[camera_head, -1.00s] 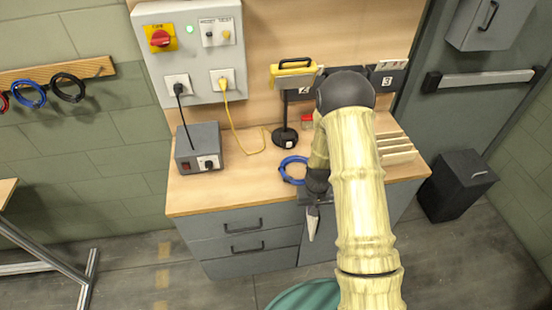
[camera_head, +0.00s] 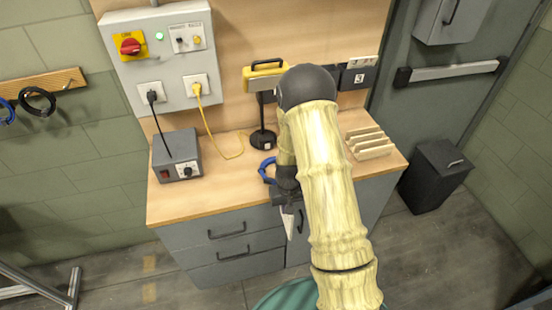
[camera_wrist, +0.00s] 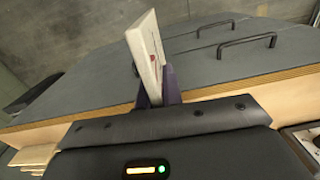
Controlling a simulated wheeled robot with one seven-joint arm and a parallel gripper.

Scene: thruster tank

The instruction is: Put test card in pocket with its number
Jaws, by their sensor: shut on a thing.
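My gripper (camera_wrist: 158,88) is shut on a thin white test card (camera_wrist: 146,52), which sticks up from the dark purple fingers in the wrist view. Faint reddish marks show on the card, but no number can be read. In the head view my gripper (camera_head: 289,197) is in front of the bench's front edge, with the card (camera_head: 289,224) hanging down from it. Dark pockets are on the back board. The pocket marked 3 (camera_head: 358,79) shows with pale cards at its top. My arm hides the pockets to its left in large part.
The wooden bench top (camera_head: 215,200) holds a grey box (camera_head: 177,157), a black stand (camera_head: 262,138), a blue ring (camera_head: 266,169) and a slotted wooden rack (camera_head: 370,143). A yellow-topped tool (camera_head: 262,77) is by the board. A black bin (camera_head: 436,178) stands right of the bench.

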